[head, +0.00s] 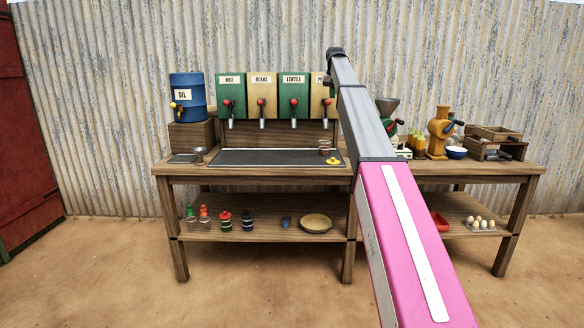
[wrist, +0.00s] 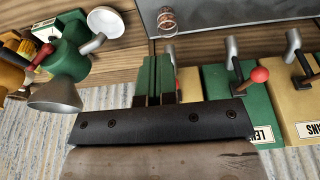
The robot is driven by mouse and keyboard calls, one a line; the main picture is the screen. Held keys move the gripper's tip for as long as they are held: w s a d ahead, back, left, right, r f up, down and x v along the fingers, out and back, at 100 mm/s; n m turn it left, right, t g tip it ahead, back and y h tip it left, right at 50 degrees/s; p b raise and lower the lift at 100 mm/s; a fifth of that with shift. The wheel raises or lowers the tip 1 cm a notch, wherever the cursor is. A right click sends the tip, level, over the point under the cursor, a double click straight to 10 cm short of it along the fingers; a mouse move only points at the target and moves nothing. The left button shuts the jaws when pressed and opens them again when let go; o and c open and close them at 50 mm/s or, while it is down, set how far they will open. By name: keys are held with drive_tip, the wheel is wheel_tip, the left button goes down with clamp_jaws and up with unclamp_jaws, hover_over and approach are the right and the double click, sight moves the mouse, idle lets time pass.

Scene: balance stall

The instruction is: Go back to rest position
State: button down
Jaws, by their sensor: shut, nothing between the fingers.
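My arm (head: 366,122) reaches up from the lower right and stands in front of the stall, hiding part of the last dispenser and the counter behind it. Its far end (head: 335,52) is above the dispensers, against the corrugated wall. I cannot tell how far the fingers are from the dispensers.
A clear cup (head: 324,147) and a yellow item (head: 333,161) are on the dark counter mat (head: 270,158). A green grinder (head: 387,112) and a yellow grinder (head: 440,128) stand right of my arm. An oil barrel (head: 188,97) is at left. Open ground lies before the table.

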drive_tip(key=s+f, duration=0.7)
drive_tip(key=f, duration=0.6)
drive_tip(key=s+f+g, duration=0.1)
drive_tip(key=s+f, duration=0.7)
drive_tip(key=f, duration=0.4)
drive_tip(key=s+f, duration=0.7)
drive_tip(key=f, duration=0.6)
drive_tip(key=s+f, duration=0.7)
drive_tip(key=s, duration=0.4)
drive_tip(key=s+f+g, duration=0.1)
drive_tip(key=s+f, duration=0.7)
drive_tip(key=s, duration=0.4)
drive_tip(key=s+f, duration=0.7)
drive_tip(key=s, duration=0.5)
drive_tip(key=shift+s+f+g, duration=0.2)
drive_tip(key=shift+f+g, duration=0.1)
drive_tip(key=shift+g, duration=0.1)
